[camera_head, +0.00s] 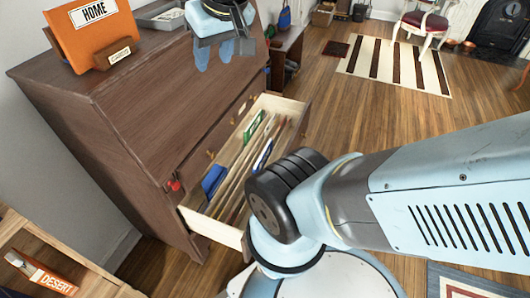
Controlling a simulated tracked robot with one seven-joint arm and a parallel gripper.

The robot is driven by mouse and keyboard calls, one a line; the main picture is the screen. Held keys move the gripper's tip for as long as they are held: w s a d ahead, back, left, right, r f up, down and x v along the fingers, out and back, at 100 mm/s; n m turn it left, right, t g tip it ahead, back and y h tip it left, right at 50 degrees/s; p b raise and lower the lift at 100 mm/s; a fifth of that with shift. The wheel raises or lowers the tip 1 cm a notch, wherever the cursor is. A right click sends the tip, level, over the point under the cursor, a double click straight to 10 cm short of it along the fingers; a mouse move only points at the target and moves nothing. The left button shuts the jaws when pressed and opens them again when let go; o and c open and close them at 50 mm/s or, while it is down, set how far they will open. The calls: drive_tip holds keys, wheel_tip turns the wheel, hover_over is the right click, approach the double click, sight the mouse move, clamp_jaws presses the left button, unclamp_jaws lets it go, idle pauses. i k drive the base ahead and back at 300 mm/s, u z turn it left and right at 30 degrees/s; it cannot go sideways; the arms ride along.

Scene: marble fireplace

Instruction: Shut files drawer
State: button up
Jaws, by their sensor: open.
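The files drawer (226,232) is pulled out from the dark wooden cabinet (120,120). It is a pale wooden drawer with upright folders (240,170) inside, with green, blue and white edges. My gripper (215,57) shows at the top, pointing down in front of the cabinet's upper part. It is open and looks empty, apart from the drawer in the picture. Part of my arm crosses the right side, and its dark rounded joint hides some of the drawer's outer front.
An orange HOME folder (93,30) and a grey tray (160,14) sit on the cabinet top. A red knob (174,186) sticks out beside the drawer. A wooden shelf (55,250) stands lower left.

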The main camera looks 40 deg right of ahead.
sight(224, 220)
drive_tip(key=u, duration=0.45)
drive_tip(key=k, duration=1.25)
drive_tip(key=z, duration=1.05)
drive_tip(key=i, duration=1)
drive_tip(key=u, duration=0.05)
